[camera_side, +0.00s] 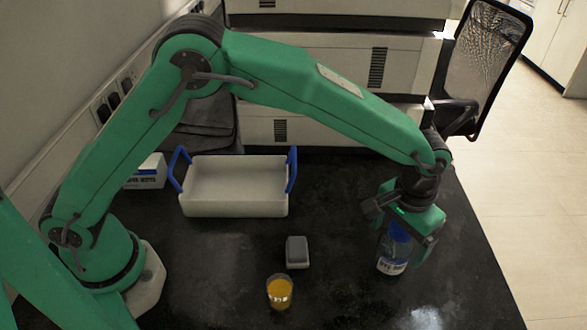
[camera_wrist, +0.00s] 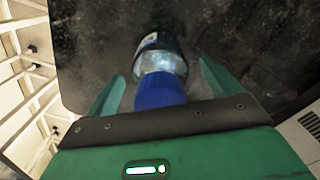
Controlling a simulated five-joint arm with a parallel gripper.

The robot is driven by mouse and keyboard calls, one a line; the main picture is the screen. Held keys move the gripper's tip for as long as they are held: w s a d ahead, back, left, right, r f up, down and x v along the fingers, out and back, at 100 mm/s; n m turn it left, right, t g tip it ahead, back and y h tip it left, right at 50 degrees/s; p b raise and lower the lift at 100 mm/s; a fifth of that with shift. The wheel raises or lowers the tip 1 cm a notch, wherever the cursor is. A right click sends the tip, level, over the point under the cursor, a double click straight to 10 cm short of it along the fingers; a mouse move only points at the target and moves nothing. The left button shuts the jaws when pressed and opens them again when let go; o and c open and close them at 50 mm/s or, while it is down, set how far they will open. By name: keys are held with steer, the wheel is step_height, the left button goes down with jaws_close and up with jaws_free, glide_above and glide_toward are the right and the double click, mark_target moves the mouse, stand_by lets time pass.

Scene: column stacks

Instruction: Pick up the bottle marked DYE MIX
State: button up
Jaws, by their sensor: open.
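A clear bottle (camera_side: 391,264) with a blue cap and a white label stands on the black table at the right in the side view. Its label text is only partly legible, ending in what looks like "MIX". My gripper (camera_side: 403,240) is above and around its upper part, pointing down. In the wrist view the bottle (camera_wrist: 160,62) and its blue cap lie between the two open green fingers of my gripper (camera_wrist: 160,88). Gaps show between the fingers and the bottle on both sides.
A white tray (camera_side: 235,208) with blue handles sits at the back left. A grey block (camera_side: 297,252) and a beaker of orange liquid (camera_side: 279,292) stand left of the bottle. A white box (camera_side: 149,172) is by the wall. The table's right edge is near the bottle.

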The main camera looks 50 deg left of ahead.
steer(key=c, duration=1.4)
steer(key=shift+r, duration=0.1)
steer(key=shift+r, duration=0.4)
steer(key=r, duration=0.2)
steer(key=s+r, duration=0.1)
steer(key=r, duration=0.1)
steer(key=shift+d, duration=0.25)
steer(key=s+d+r, duration=0.1)
steer(key=s+r, duration=0.1)
steer(key=s, duration=0.1)
steer(key=s+d+r, duration=0.1)
steer(key=s+r, duration=0.1)
steer(key=s, duration=0.1)
steer(key=s+d+r, duration=0.1)
steer(key=s+r, duration=0.1)
steer(key=s, duration=0.2)
steer(key=shift+d, duration=0.35)
